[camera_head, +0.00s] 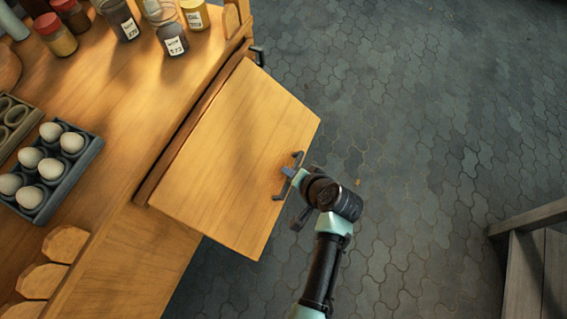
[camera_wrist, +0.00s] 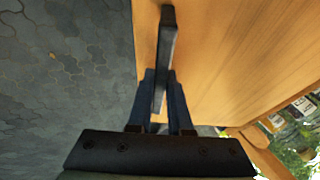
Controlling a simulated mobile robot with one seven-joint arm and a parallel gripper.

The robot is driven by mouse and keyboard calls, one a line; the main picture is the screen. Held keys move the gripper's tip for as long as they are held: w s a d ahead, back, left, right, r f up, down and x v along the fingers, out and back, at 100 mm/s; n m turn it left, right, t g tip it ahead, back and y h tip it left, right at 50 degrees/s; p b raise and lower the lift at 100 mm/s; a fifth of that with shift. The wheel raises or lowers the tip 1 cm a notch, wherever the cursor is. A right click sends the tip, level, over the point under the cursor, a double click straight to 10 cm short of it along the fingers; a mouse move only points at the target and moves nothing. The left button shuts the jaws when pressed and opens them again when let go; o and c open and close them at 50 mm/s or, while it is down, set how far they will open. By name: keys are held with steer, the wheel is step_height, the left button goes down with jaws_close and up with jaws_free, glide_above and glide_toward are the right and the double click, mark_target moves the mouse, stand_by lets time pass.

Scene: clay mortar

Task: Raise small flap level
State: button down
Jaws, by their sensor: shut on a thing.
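The small flap (camera_head: 235,150) is a light wooden panel along the right edge of the wooden counter, in the head view. A dark bar handle (camera_head: 279,196) sits near its outer edge. My gripper (camera_head: 289,173) is at this handle, reaching in from the right. In the wrist view, the fingers of my gripper (camera_wrist: 160,95) are shut on the dark handle (camera_wrist: 167,45), with the flap's wood (camera_wrist: 235,60) behind it. I cannot tell the flap's exact tilt from these views.
The counter (camera_head: 110,95) carries jars (camera_head: 170,35) at the back and a dark tray (camera_head: 83,163) of white eggs at the left. A wooden structure (camera_head: 530,250) stands at the lower right. The paved floor (camera_head: 430,100) right of the flap is clear.

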step_height(320, 180, up, 16)
steer(key=d+n+g+h+p, duration=0.1)
steer(key=h+p, duration=0.4)
steer(key=p, duration=1.2)
steer(key=shift+s+d+f+g+p, duration=0.15)
steer(key=shift+d+f+g+p, duration=0.1)
steer(key=shift+g+p, duration=0.2)
steer(key=c, duration=0.8)
jaws_free()
steer(key=shift+s, duration=0.1)
steer(key=shift+c, duration=0.2)
steer(key=shift+r, duration=0.1)
steer(key=v, duration=1.2)
steer(key=shift+r, duration=0.4)
steer(key=shift+a, duration=0.1)
